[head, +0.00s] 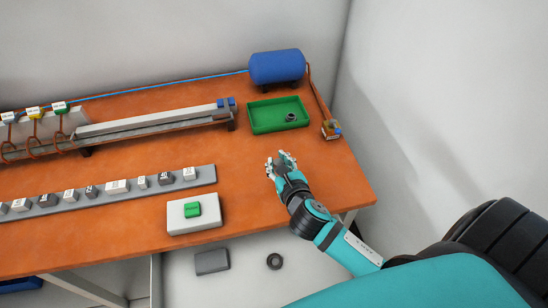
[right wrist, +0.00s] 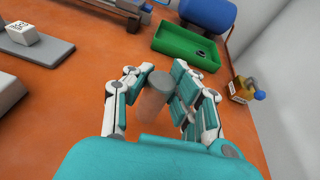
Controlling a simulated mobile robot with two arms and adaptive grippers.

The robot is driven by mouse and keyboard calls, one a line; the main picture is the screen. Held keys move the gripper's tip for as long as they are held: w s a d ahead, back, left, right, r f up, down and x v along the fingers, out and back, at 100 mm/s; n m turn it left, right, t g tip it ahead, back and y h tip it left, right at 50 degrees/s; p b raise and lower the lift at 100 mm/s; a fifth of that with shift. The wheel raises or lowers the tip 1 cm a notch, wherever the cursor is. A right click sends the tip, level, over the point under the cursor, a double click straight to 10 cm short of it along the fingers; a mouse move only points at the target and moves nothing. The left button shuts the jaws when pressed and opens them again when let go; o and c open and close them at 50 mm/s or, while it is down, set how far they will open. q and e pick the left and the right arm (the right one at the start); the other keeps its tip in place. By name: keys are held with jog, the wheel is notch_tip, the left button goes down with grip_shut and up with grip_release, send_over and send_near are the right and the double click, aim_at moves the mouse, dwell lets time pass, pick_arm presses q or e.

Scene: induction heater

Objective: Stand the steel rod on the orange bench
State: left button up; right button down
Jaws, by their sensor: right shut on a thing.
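My right gripper (head: 281,160) is over the right part of the orange bench (head: 335,175). In the right wrist view, my right gripper (right wrist: 155,85) is shut around the steel rod (right wrist: 155,98), a short cylinder with a grey round end and sides tinted orange by reflection. The rod looks roughly upright between the fingers. Its lower end is hidden, so I cannot tell whether it touches the bench. In the head view the rod cannot be made out behind the fingers. My left gripper is not in view.
A green tray (head: 262,126) holding a dark ring (head: 291,117) lies beyond the gripper, below a blue tank (head: 277,66). A white box with a green button (head: 193,210) stands to the left. A small brass fitting (head: 331,130) is near the right edge. Bare bench surrounds the gripper.

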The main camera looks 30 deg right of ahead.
jog(key=x, duration=0.2)
jog(key=r+x, duration=0.1)
jog(key=x, duration=0.1)
jog(key=shift+w, duration=0.1)
jog(key=shift+w+f, duration=0.1)
jog(key=shift+f, duration=0.25)
notch_tip(320, 180, down, 2)
jog(key=shift+f, duration=0.45)
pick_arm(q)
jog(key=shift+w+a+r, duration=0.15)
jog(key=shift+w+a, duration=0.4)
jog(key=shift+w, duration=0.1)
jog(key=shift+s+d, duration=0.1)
pick_arm(e)
jog(key=shift+f, duration=0.15)
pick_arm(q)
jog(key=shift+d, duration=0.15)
pick_arm(e)
jog(key=c, duration=1.2)
grip_release()
jog(key=shift+o, duration=0.2)
pick_arm(q)
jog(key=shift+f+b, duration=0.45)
jog(key=shift+b, duration=0.05)
pick_arm(e)
jog(key=v, duration=1.2)
